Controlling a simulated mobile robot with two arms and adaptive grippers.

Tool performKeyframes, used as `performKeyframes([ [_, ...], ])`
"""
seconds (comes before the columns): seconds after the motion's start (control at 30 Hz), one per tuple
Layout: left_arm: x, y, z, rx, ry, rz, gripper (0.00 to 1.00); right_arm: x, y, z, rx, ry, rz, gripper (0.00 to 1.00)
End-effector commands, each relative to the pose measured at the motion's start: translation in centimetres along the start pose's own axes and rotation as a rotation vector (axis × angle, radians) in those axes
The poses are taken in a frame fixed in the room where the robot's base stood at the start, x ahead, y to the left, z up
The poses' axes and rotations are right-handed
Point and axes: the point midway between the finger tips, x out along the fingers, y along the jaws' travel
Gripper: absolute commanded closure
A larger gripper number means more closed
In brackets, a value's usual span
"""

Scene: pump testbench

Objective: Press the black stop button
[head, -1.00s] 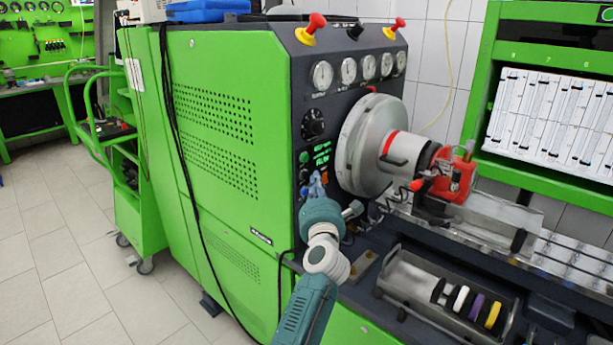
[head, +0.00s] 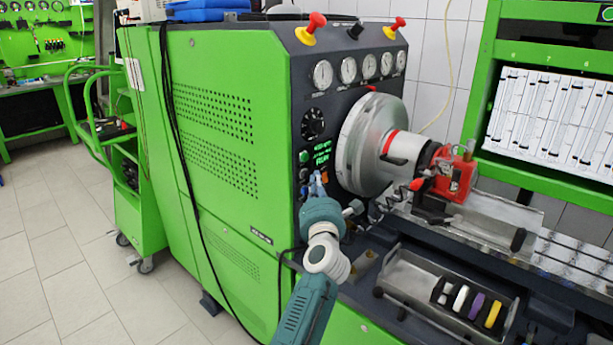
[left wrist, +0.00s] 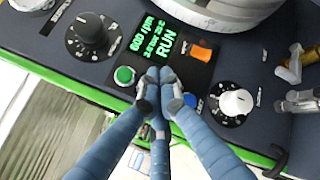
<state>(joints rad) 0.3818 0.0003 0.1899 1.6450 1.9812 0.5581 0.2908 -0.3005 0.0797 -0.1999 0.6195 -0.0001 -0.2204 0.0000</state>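The control panel on the green test bench (head: 215,150) has a lit display (head: 321,153) with green text; in the left wrist view the display (left wrist: 158,37) reads RUN. A green button (left wrist: 124,75) lies just left of my fingertips and a blue button (left wrist: 190,100) lies to their right. I cannot make out the black stop button; the fingertips cover the panel between these two buttons. My left gripper (head: 317,186) is at the panel below the display. In the left wrist view its fingers (left wrist: 160,76) are shut together, with nothing visible between them. Contact cannot be told. My right gripper is not in view.
An orange switch (left wrist: 203,52), a white knob (left wrist: 237,102) and a black knob (left wrist: 88,32) surround the fingertips. The large silver flywheel (head: 362,145) stands right of the panel. A grey tray (head: 412,292) with coloured pieces lies at lower right.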

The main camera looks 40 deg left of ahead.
Motion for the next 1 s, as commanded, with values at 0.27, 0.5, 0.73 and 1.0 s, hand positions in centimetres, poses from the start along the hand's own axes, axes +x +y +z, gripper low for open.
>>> performKeyframes([
  [0.27,0.25,0.26,-0.09,0.001,0.001,0.0,1.0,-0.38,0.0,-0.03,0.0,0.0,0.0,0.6],
  [0.5,0.59,0.46,-0.4,0.0,0.0,0.0,1.0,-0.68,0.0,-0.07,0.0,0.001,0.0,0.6],
  [0.73,0.59,0.46,-0.42,0.0,0.0,0.0,1.0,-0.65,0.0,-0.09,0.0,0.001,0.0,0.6],
  [1.0,0.76,0.6,-0.53,0.0,0.0,0.0,1.0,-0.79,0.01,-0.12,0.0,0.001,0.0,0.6],
])
